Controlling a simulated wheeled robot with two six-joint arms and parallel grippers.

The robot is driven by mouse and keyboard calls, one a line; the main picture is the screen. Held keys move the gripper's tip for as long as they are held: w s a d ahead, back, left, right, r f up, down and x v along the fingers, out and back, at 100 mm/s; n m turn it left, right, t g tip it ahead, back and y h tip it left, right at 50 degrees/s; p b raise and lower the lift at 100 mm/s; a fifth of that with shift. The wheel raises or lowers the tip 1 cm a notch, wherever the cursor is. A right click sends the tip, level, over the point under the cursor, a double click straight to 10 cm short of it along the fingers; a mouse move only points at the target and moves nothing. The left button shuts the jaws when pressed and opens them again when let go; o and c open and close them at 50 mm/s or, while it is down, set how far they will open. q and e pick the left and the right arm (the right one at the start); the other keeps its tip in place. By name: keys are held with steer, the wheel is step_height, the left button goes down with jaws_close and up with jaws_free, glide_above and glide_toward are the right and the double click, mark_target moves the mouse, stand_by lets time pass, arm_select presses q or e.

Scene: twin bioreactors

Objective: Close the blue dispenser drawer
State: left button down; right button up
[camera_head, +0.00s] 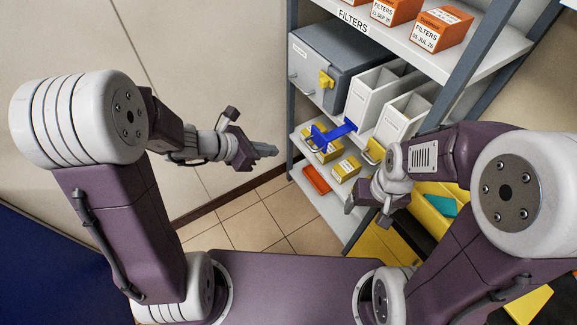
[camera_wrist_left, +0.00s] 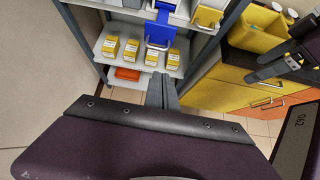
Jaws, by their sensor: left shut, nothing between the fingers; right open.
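The blue dispenser drawer (camera_head: 343,129) sticks out from the front of the shelf rack, below the white bins and above the yellow boxes. In the left wrist view the drawer (camera_wrist_left: 158,31) shows as a blue panel near the top middle, with its handle towards me. My left gripper (camera_head: 267,151) is shut and empty, to the left of the drawer and apart from it. Its closed fingers (camera_wrist_left: 162,91) point towards the shelf in the left wrist view. My right gripper (camera_head: 366,211) is open, in front of the rack and below the drawer.
Two white bins (camera_head: 372,97) and a grey cabinet (camera_head: 338,60) with a yellow latch stand on the middle shelf. Several yellow boxes (camera_head: 346,168) and an orange box (camera_head: 316,180) sit lower. A grey post (camera_head: 291,120) stands at the rack's left edge. Yellow drawers (camera_wrist_left: 223,97) are at right.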

arm_select(q)
steer(key=w+x, duration=0.1)
steer(key=x, duration=1.3)
steer(key=shift+a+r+n, duration=0.2)
steer(key=shift+r+n, duration=0.1)
arm_select(e)
steer(key=shift+w+d+f, duration=0.15)
steer(key=shift+f, duration=0.45)
steer(key=shift+w+d+f, duration=0.15)
steer(key=shift+f, duration=0.4)
arm_select(q)
steer(key=shift+w+b, duration=0.15)
steer(key=shift+b, duration=0.15)
